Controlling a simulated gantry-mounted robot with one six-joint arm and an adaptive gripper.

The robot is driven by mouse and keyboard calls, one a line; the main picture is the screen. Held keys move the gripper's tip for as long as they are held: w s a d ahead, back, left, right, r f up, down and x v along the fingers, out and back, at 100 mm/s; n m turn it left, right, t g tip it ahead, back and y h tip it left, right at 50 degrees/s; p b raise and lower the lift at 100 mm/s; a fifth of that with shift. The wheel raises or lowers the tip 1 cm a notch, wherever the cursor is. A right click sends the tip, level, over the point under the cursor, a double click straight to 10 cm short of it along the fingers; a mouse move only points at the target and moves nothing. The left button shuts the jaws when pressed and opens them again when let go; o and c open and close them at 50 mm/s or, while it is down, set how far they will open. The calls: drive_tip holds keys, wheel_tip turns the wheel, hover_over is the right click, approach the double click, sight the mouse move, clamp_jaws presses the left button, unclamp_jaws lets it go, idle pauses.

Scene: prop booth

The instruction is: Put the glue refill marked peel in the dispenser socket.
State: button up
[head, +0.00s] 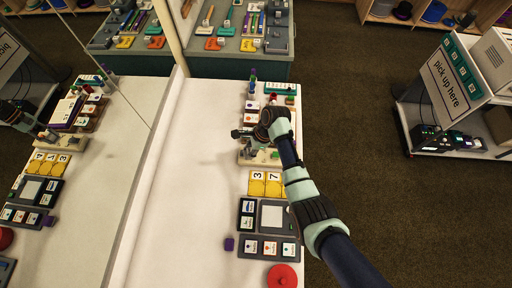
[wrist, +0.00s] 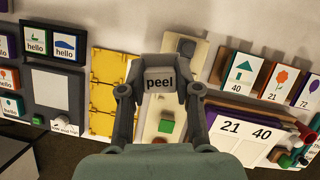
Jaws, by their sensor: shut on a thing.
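My gripper (wrist: 160,88) is shut on a small light-grey block marked "peel" (wrist: 160,80), the glue refill, with its lettering facing the wrist camera. In the head view my gripper (head: 256,137) is over a cream board (head: 245,160) at the table's right side. The wrist view shows this cream board (wrist: 201,60) behind and below the block, with a dark grey square part (wrist: 187,46), a green block (wrist: 166,126) and a small red piece (wrist: 158,140). My gripper and the refill hide part of the board, and I cannot tell which part is the socket.
Yellow number panels (head: 265,183) lie beside the board, and grey picture panels (head: 268,248) lie beyond them. Picture cards (wrist: 243,76) and a "21 40" card (wrist: 243,131) stand on the other side. A purple cube (head: 229,244) and red disc (head: 282,276) lie nearer. The table's left part (head: 185,200) is clear beside a mirror.

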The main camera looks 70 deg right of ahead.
drive_tip(key=s+d+m+h, duration=0.1)
drive_tip(key=s+d+m, duration=0.1)
drive_tip(key=d, duration=0.2)
drive_tip(key=b, duration=0.7)
hover_over(260, 155)
drive_tip(key=shift+m+t, duration=0.3)
drive_tip(key=shift+m, duration=0.1)
wheel_tip(260, 155, down, 6)
drive_tip(key=shift+a+r, duration=0.1)
drive_tip(key=shift+a, duration=0.05)
drive_tip(key=shift+f, duration=0.85)
drive_tip(key=o, duration=1.1)
drive_tip(key=shift+r, duration=0.1)
